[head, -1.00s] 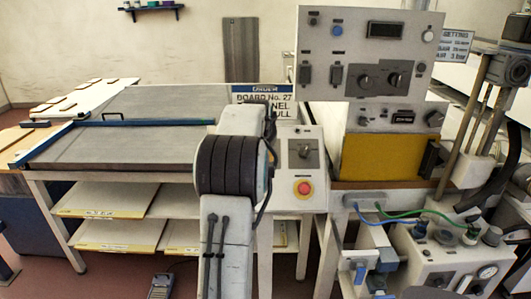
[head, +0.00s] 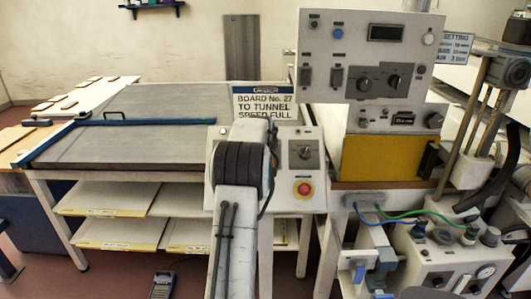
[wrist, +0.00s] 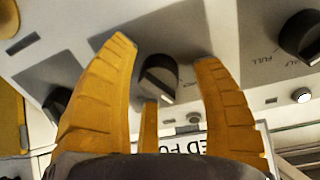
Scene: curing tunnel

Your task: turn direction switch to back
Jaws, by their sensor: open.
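In the wrist view a black rotary knob (wrist: 158,78) with a pale pointer mark sits on the grey panel, framed between my yellow fingers. It looks like the direction switch, but I cannot read a label on it. The pale mark points toward the bottom of the picture. My gripper (wrist: 161,52) is open, one finger on each side of the knob. I cannot tell whether the fingers touch it. In the head view my arm hides the gripper and that knob.
Another black knob (wrist: 302,36) with a FULL label is to the right, and a dark knob (wrist: 57,103) is to the left. In the head view a red button (head: 304,188) sits below a knob (head: 305,152). A sign (head: 263,102) stands behind my arm.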

